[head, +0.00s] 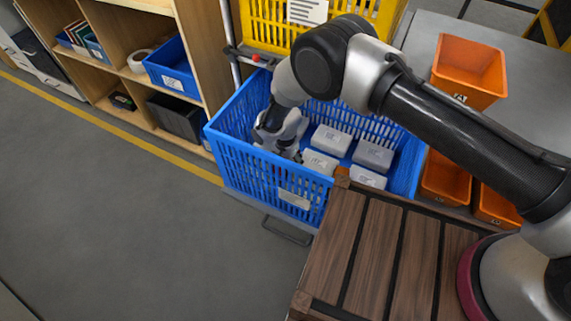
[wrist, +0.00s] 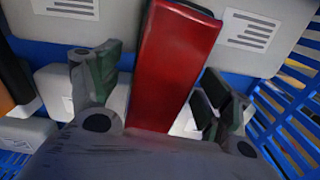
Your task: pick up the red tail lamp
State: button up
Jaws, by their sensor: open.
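The red tail lamp (wrist: 172,62) shows in the wrist view as a long red block with a dark top end. It lies between the two open fingers of my gripper (wrist: 155,92), and its near end is hidden behind the gripper body. A gap shows between the lamp and each finger. In the head view my gripper (head: 280,138) is down inside the blue crate (head: 262,182) at its left part. The lamp cannot be made out in the head view.
Several white labelled boxes (head: 331,139) lie in the crate, close to my gripper. A yellow crate (head: 265,25) stands behind it. A wooden slat surface (head: 365,250) is in front, and orange bins (head: 470,68) are at the right. Shelves (head: 125,45) stand at the left.

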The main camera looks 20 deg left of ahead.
jog(key=shift+f, duration=0.3)
jog(key=c, duration=1.3)
jog(key=shift+o, duration=0.2)
jog(key=shift+r, duration=0.2)
